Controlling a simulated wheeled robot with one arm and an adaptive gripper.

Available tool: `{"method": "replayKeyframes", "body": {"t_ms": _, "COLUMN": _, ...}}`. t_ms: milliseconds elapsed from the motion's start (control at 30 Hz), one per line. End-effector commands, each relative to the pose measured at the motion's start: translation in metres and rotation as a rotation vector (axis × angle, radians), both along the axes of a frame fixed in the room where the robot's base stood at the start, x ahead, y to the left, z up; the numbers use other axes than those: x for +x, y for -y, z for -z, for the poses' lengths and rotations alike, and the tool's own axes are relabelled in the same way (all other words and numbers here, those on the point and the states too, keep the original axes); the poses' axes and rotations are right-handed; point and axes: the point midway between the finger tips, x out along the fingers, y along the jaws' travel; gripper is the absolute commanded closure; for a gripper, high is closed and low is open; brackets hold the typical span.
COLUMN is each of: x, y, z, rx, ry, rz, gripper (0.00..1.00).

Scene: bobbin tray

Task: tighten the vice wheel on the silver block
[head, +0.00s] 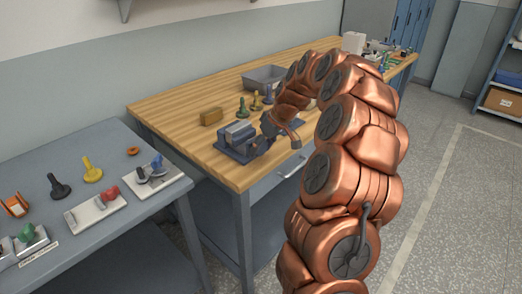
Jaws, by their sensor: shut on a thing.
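The blue-grey vice (232,154) stands near the front edge of the wooden workbench. The silver block (238,129) sits between its jaws. My gripper (266,132) is at the right end of the vice, shut on the vice wheel. The wheel is small in view and mostly hidden by the gripper, so its angle cannot be told. Whether the jaws press on the block is too small to tell.
A grey table (110,150) at left holds several fixtures and knobs. Floor at right is clear.

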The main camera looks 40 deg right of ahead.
Motion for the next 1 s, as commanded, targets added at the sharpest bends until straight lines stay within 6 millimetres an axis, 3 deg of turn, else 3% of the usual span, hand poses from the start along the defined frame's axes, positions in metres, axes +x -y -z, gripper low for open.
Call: {"method": "replayKeyframes", "body": {"t_ms": 1000, "x": 0.0, "y": 0.0022, "z": -0.0018, "rx": 0.601, "ry": -0.144, "rz": 0.002, "gripper": 0.76}}
